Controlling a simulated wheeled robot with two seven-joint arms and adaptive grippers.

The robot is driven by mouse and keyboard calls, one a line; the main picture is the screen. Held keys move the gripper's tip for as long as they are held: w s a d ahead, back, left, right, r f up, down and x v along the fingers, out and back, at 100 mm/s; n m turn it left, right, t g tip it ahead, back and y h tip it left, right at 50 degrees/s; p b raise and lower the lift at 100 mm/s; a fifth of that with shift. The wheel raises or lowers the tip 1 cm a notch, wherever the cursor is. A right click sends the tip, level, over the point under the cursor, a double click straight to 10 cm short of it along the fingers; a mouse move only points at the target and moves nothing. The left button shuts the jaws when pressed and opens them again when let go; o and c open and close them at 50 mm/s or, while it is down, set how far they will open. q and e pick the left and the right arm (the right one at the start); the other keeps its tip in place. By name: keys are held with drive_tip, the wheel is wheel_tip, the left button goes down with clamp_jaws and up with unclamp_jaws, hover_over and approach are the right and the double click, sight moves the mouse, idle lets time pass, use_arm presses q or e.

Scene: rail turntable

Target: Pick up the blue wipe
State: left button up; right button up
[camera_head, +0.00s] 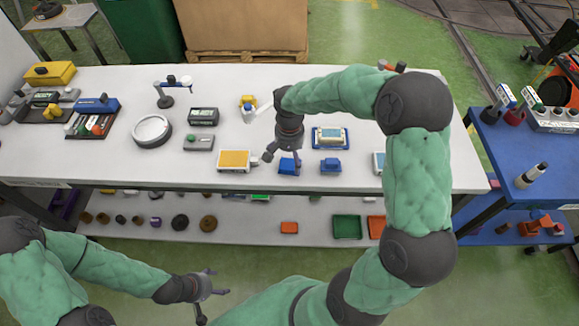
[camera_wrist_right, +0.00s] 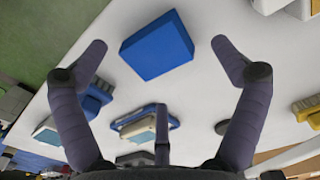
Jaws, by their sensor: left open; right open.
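The blue wipe (camera_head: 288,166) looks like a small folded blue block. It lies on the white table near the front edge. It also shows in the right wrist view (camera_wrist_right: 157,45), lying between and beyond the fingertips, with a gap on each side. My right gripper (camera_head: 282,157) is open and empty just above it and partly covers it in the head view. My left gripper (camera_head: 217,285) is open and empty, low in front of the table and away from the wipe.
A round white dish (camera_head: 152,131) is further left. The front edge of the white table (camera_head: 200,181) is near.

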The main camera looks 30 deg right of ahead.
sight(290, 163)
wheel_tip(290, 163, down, 3)
drive_tip(key=shift+f+b, duration=0.1)
drive_tip(key=shift+b, duration=0.25)
drive_tip(key=c, duration=1.2)
drive_tip(key=shift+r, duration=0.6)
wheel_tip(290, 163, up, 2)
drive_tip(key=shift+r+p, duration=0.1)
drive_tip(key=shift+p, duration=0.35)
drive_tip(key=s+a+r+p, duration=0.3)
drive_tip(key=s+r, duration=0.6)
drive_tip(key=s, duration=0.4)
drive_tip(key=shift+s+a+r, duration=0.15)
drive_tip(key=shift+a+r, duration=0.25)
drive_tip(key=shift+a, duration=0.2)
